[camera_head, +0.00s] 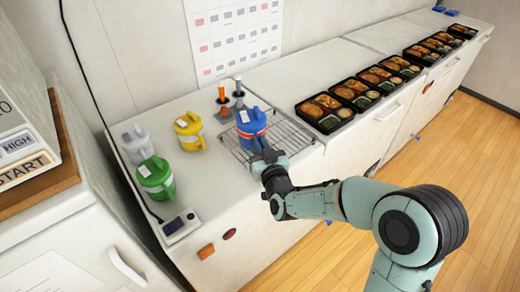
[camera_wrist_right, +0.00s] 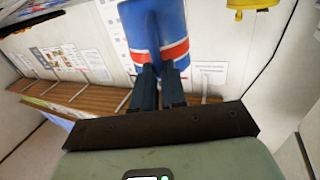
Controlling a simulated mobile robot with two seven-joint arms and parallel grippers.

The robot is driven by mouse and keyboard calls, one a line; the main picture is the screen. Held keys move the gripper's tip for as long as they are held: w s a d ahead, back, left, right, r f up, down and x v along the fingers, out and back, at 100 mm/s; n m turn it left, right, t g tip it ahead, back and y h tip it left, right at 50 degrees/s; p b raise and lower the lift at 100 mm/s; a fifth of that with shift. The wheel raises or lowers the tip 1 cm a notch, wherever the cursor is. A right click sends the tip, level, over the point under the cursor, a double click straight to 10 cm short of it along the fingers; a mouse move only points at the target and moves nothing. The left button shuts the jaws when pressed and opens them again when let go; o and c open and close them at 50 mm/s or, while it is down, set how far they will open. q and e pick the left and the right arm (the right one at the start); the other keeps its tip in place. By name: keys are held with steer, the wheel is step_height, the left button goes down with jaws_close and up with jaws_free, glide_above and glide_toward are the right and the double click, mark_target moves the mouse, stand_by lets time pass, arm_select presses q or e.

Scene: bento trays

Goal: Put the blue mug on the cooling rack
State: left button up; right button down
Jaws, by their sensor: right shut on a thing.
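The blue mug (camera_head: 250,124) has a white label and a red and white band, and appears upright over the cooling rack. The cooling rack (camera_head: 291,133) is a wire grid on the white counter. My right gripper (camera_head: 263,152) reaches in from the front and is shut on the mug. In the right wrist view the blue mug (camera_wrist_right: 153,28) stands between the two dark fingers (camera_wrist_right: 158,88). I cannot tell whether the mug's base touches the wires. My left gripper is not in view.
A yellow mug (camera_head: 189,130), a grey mug (camera_head: 137,144) and a green mug (camera_head: 156,178) stand left of the rack. Two small upright tools (camera_head: 222,100) stand behind it. A small device (camera_head: 180,226) lies at the front. Several bento trays (camera_head: 325,112) line the counter at right.

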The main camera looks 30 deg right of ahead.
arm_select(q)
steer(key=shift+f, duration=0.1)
arm_select(e)
steer(key=shift+f, duration=0.6)
steer(key=shift+f+b, duration=0.15)
steer(key=shift+b, duration=0.15)
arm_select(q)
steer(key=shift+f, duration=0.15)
arm_select(e)
steer(key=c, duration=1.2)
jaws_free()
steer(key=shift+p, duration=0.3)
arm_select(q)
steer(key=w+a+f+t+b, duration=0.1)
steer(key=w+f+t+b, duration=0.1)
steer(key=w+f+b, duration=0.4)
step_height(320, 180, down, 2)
steer(key=b, duration=0.3)
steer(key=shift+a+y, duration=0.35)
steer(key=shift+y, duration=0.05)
arm_select(e)
steer(key=v, duration=1.2)
